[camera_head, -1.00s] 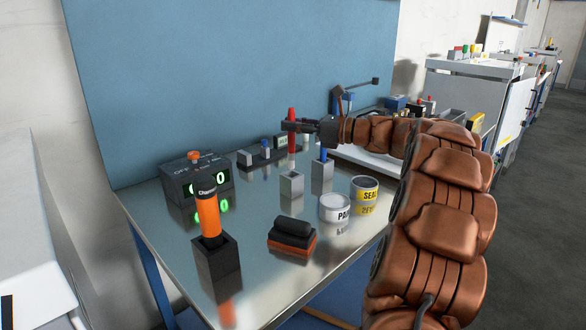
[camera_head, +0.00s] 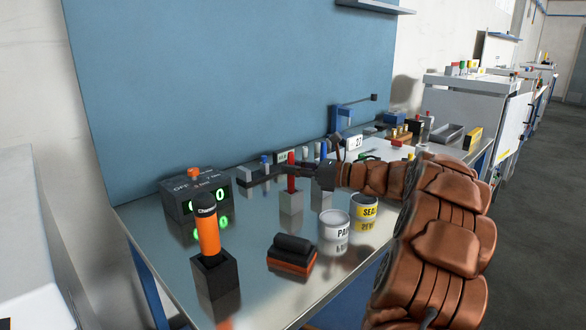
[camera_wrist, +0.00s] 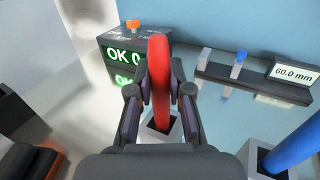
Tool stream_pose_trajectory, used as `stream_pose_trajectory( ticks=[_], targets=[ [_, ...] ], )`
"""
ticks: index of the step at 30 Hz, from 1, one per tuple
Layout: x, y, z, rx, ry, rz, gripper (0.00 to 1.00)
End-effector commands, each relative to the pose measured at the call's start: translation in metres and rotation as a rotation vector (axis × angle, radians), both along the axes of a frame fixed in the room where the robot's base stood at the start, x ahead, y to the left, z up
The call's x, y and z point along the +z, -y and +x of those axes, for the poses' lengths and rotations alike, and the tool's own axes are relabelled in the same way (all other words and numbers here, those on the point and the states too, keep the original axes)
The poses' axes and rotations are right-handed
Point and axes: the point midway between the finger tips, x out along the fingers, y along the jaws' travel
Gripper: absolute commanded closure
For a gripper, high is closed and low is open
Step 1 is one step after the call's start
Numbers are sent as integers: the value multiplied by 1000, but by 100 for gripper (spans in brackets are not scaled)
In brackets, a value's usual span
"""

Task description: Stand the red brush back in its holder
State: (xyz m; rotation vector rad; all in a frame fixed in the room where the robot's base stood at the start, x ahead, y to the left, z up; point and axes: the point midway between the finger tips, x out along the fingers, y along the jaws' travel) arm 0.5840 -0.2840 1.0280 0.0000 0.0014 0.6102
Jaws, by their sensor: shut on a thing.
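The red brush (camera_head: 291,172) is upright in my gripper (camera_head: 297,169), directly over a square grey holder (camera_head: 291,203). In the wrist view the red brush (camera_wrist: 159,75) stands between the two fingers of my gripper (camera_wrist: 160,92), which are shut on it. Its lower end meets the opening of the grey holder (camera_wrist: 176,132) and appears to be in it. How deep it reaches is hidden.
A second grey holder (camera_wrist: 252,160) with a blue brush (camera_wrist: 295,148) stands close on the right. White (camera_head: 334,228) and yellow-labelled (camera_head: 363,208) cans, a black and orange block (camera_head: 292,253) and an orange dispenser (camera_head: 207,231) stand nearer. A control box (camera_head: 197,195) is at left.

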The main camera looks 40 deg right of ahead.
Motion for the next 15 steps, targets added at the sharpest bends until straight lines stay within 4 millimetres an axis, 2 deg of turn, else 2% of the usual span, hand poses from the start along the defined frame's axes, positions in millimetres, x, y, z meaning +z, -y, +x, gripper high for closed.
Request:
stream_pose_trajectory(
  ticks=[6, 7, 13, 15],
  targets=[
    [-4, 0, 0, -1, 0, 0, 100],
    [-2, 0, 0, -1, 0, 0, 78],
    [-2, 0, 0, 0, 0, 0, 57],
    [-2, 0, 0, -1, 0, 0, 56]
  ],
)
